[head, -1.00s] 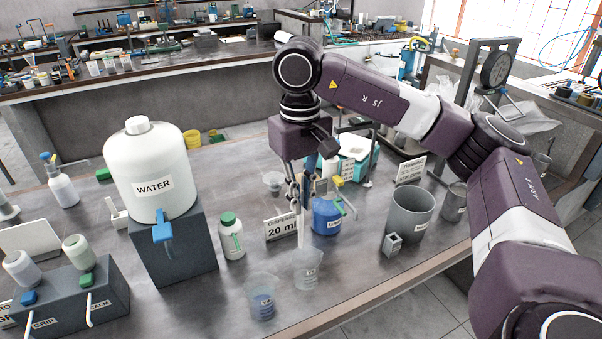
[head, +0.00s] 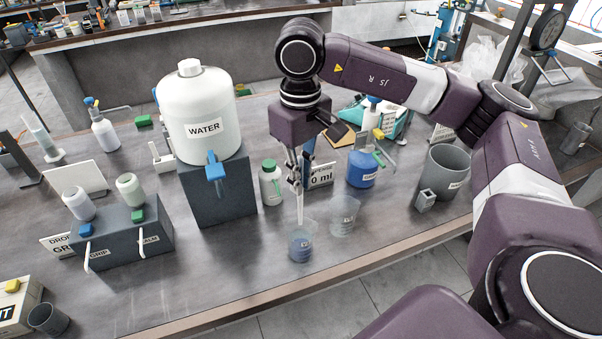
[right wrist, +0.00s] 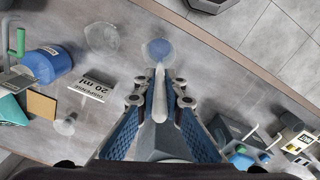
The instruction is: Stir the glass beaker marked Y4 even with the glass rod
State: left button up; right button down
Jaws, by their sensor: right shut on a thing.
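My right gripper (head: 297,186) is shut on the pale glass rod (head: 300,209) and holds it upright, tip down. The rod also shows in the right wrist view (right wrist: 160,98), between the two fingers. A glass beaker with blue liquid (head: 300,246) stands near the table's front edge, right below the rod tip; it also shows in the right wrist view (right wrist: 158,51). The tip is at about the beaker's rim; I cannot tell whether it is inside. A second, clear beaker (head: 343,216) stands just behind and right. The beaker labels are too small to read. My left gripper is out of view.
A white water tank (head: 195,110) on a dark block stands left of the rod. A white bottle with green cap (head: 271,183), a dispenser sign (head: 321,175), a blue container (head: 362,170) and a grey bucket (head: 449,172) stand nearby. The front-left tabletop is fairly clear.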

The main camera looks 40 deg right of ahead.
aim_at(302, 214)
notch_tip(302, 214, down, 10)
jog(key=b, duration=0.9)
jog(key=shift+f, duration=0.25)
jog(key=shift+s+b, duration=0.15)
jog(key=shift+b, duration=0.15)
